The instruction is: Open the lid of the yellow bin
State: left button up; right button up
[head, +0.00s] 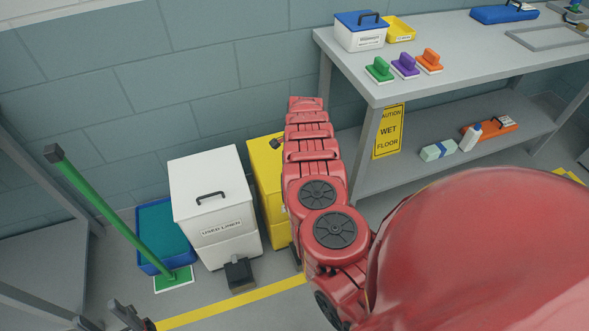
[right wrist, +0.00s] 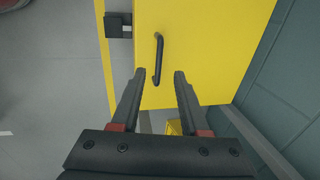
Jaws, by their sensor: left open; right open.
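The yellow bin (head: 264,165) stands against the wall beside the white bin, partly hidden behind my red right arm. In the right wrist view its yellow lid (right wrist: 205,45) looks shut, with a black bar handle (right wrist: 158,60) on it. My right gripper (right wrist: 160,72) is open, and the near end of the handle shows between its fingertips. I cannot tell how far the fingers are from the lid. My left gripper (head: 104,314) is open and empty at the bottom left edge, well away from the bin.
A white linen bin (head: 210,185) with a black pedal stands left of the yellow bin. A green-handled mop (head: 115,212) leans by a blue tub (head: 150,234). A grey workbench (head: 400,85) with a yellow wet floor sign (head: 389,131) is at the right.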

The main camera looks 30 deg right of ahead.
jog(key=f+b, duration=0.1)
jog(key=f, duration=0.1)
jog(key=f+b, duration=0.1)
jog(key=f, duration=0.1)
jog(key=w+f+b, duration=0.1)
jog(key=f+b, duration=0.1)
jog(key=shift+w+f+b, duration=0.15)
jog(key=shift+f+b, duration=0.3)
jog(key=shift+b, duration=0.05)
jog(key=shift+r, duration=0.1)
grip_shut()
dwell(0.9)
